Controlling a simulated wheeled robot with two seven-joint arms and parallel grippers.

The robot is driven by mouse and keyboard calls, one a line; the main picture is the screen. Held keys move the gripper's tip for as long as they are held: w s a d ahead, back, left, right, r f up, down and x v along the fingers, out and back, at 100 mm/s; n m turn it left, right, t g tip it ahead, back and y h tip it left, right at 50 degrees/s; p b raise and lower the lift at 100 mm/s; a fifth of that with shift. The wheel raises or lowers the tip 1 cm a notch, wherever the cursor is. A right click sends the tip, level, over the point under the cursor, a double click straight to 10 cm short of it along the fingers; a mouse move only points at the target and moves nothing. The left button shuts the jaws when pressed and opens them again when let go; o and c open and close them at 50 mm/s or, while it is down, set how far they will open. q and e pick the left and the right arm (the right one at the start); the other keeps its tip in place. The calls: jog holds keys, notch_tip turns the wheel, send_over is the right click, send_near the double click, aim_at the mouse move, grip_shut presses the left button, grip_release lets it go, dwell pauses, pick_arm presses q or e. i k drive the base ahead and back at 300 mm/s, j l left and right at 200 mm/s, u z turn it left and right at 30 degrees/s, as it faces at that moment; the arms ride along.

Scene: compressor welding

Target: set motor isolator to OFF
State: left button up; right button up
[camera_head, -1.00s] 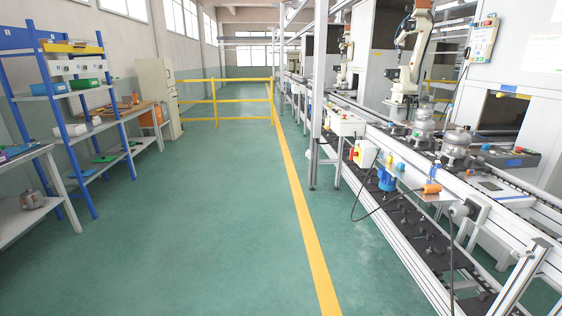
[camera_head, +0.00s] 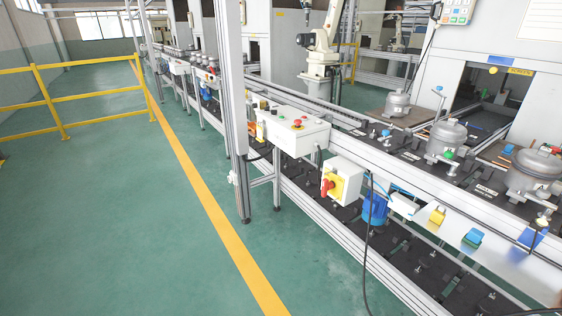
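The motor isolator (camera_head: 346,180) is a white box with a yellow front plate and a red rotary handle (camera_head: 327,187). It is mounted on the near side of the conveyor, right of the middle of the head view. The handle looks roughly upright, but its exact position and any ON or OFF marking are too small to read. A blue motor (camera_head: 375,208) sits just to the right of the isolator, below the conveyor rail. Neither of my grippers shows in the head view.
A white control box (camera_head: 295,130) with a red button stands on legs left of the isolator.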

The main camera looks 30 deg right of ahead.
aim_at(327, 185)
jog(key=i+z, duration=0.15)
jog(key=i, duration=0.3)
jog(key=i+j+z, duration=0.1)
jog(key=i, duration=0.4)
jog(key=i+j+z, duration=0.15)
jog(key=i, duration=0.3)
jog(key=i+j+z, duration=0.1)
jog(key=i, duration=0.35)
